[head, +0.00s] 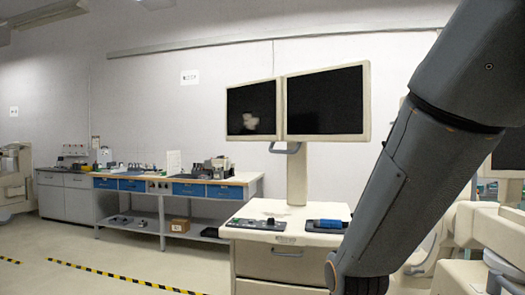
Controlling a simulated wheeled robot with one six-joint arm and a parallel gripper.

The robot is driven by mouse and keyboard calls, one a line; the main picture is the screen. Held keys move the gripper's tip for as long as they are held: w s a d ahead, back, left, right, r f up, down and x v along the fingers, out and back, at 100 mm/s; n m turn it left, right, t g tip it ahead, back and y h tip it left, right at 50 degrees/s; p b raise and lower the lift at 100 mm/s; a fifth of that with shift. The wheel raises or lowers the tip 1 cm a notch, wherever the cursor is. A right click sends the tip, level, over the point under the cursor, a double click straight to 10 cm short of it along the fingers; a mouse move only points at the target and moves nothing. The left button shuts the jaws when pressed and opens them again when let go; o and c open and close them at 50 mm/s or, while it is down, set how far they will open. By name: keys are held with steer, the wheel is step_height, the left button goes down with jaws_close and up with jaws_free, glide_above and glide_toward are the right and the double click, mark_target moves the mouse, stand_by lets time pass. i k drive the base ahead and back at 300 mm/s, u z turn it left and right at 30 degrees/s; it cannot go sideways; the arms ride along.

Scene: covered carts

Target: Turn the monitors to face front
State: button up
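Two dark-screened monitors with pale frames stand side by side on a pale column in the head view. The left monitor (253,110) and the right monitor (326,103) meet at a shallow angle. A grey handle (285,149) hangs below the place where they meet. The column rises from a covered pale cart (290,240) with a drawer. My arm crosses the right side of the view, in front of the cart's right part. My gripper is not visible.
On the cart top lie a dark panel (256,224) and a dark tray with a blue object (327,223). A workbench (170,183) with blue drawers stands along the back wall. Pale equipment (485,225) stands at right. Floor at left is clear, with yellow-black tape (115,277).

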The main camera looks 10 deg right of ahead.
mark_target(332, 103)
steer(key=u, duration=0.75)
steer(key=i, duration=1.7)
steer(key=z, duration=0.85)
